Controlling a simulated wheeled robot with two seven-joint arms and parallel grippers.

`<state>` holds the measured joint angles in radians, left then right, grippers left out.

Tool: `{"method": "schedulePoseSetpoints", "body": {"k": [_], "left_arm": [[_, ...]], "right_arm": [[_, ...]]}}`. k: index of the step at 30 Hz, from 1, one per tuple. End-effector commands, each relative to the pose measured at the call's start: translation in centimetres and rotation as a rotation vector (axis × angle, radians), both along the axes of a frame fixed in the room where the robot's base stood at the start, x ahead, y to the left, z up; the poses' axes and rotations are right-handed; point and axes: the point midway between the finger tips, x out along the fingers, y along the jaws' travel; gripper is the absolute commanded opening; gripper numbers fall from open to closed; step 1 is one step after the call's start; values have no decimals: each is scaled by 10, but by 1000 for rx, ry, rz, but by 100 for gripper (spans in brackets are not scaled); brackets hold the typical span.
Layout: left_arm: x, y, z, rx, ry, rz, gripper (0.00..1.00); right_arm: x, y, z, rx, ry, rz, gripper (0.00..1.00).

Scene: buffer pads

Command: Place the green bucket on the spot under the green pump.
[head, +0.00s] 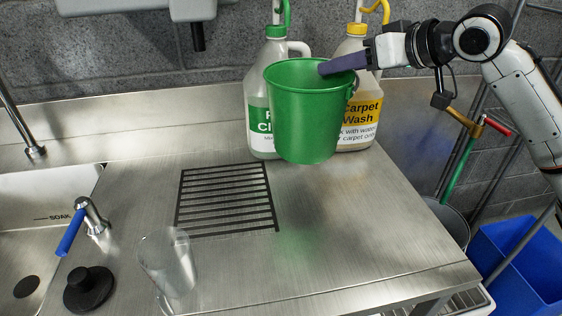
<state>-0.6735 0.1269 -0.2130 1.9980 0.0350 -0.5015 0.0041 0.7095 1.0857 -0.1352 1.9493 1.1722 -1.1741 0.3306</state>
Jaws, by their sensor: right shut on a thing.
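The green bucket (306,117) hangs upright above the steel counter, in front of two jugs. My right gripper (345,66) comes in from the right and is shut on the bucket's right rim. A green reflection shows on the counter below it. The green pump (277,29) tops a white jug with a green label (262,95), partly hidden behind the bucket. A black striped spot (225,200) is marked on the counter, left of and nearer than the bucket, and looks bare. My left gripper is not in view.
A yellow-capped carpet wash jug (363,112) stands behind the bucket. A clear cup (168,265) and a black plug (88,288) sit at the front left. A sink (40,215) with a blue-handled tap (70,232) is at left. The counter right of the spot is clear.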

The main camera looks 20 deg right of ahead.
Motion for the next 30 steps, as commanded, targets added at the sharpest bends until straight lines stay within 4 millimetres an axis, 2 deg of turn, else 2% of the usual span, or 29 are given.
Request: {"method": "schedulePoseSetpoints", "body": {"k": [1, 5, 13, 20, 27, 30], "left_arm": [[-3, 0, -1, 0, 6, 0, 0], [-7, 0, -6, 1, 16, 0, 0], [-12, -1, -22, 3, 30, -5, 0], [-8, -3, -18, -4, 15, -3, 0], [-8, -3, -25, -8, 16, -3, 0], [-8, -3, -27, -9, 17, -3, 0]], "right_arm": [[0, 0, 6, 6, -13, -1, 0], [0, 0, 2, 6, -12, -1, 0], [0, 0, -40, 6, -9, -1, 0], [0, 0, -56, 6, -12, -1, 0], [0, 1, -87, 6, -11, 0, 0], [0, 0, -93, 5, -12, 0, 0]]}}
